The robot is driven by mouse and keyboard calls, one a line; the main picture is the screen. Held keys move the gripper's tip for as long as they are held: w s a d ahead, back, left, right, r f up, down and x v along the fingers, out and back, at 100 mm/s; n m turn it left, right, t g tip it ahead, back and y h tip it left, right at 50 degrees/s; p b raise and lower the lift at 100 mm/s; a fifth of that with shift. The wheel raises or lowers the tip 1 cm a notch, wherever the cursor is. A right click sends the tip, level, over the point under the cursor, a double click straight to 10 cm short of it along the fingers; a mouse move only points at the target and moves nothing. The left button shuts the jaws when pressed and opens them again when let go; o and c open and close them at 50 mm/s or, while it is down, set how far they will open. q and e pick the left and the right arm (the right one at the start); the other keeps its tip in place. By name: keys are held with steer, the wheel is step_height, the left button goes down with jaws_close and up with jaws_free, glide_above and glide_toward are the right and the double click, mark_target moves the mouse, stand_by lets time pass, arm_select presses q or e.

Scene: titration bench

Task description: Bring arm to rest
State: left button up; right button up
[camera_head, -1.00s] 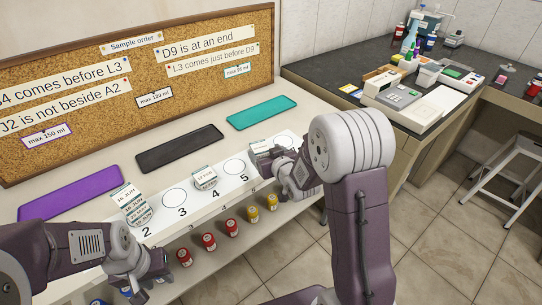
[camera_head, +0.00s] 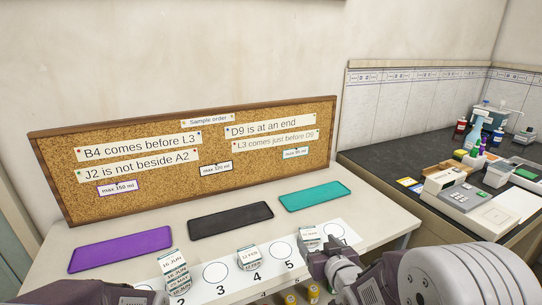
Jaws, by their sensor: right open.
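My right gripper (camera_head: 322,258) is in the lower right of the head view, open, at the front of the white numbered strip (camera_head: 232,279). It is right beside a small labelled container (camera_head: 311,237); whether they touch is hard to tell. My right arm fills the lower right corner. My left arm shows only at the bottom left edge, with the front part of it (camera_head: 138,294) cut off by the frame; its jaws cannot be made out. Another labelled container (camera_head: 247,257) stands at spot 4, and a stack of labelled containers (camera_head: 174,271) stands at spot 2.
Purple (camera_head: 120,250), black (camera_head: 230,220) and teal (camera_head: 314,196) mats lie along the back of the table, below a corkboard (camera_head: 190,158) with notes. Yellow-topped vials (camera_head: 290,298) are at the front. A dark side bench (camera_head: 385,167) with instruments stands at right.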

steer(key=s+f+m+g+h, duration=0.1)
steer(key=s+f+g, duration=0.5)
steer(key=s, duration=0.4)
steer(key=s+f+m+g, duration=0.1)
steer(key=s+f+g, duration=0.5)
steer(key=s, duration=0.4)
step_height(320, 180, up, 15)
steer(key=s+p, duration=0.1)
steer(key=p, duration=1.4)
steer(key=shift+s+d+n+g, duration=0.2)
steer(key=shift+d+n+g, duration=0.1)
steer(key=shift+d, duration=0.1)
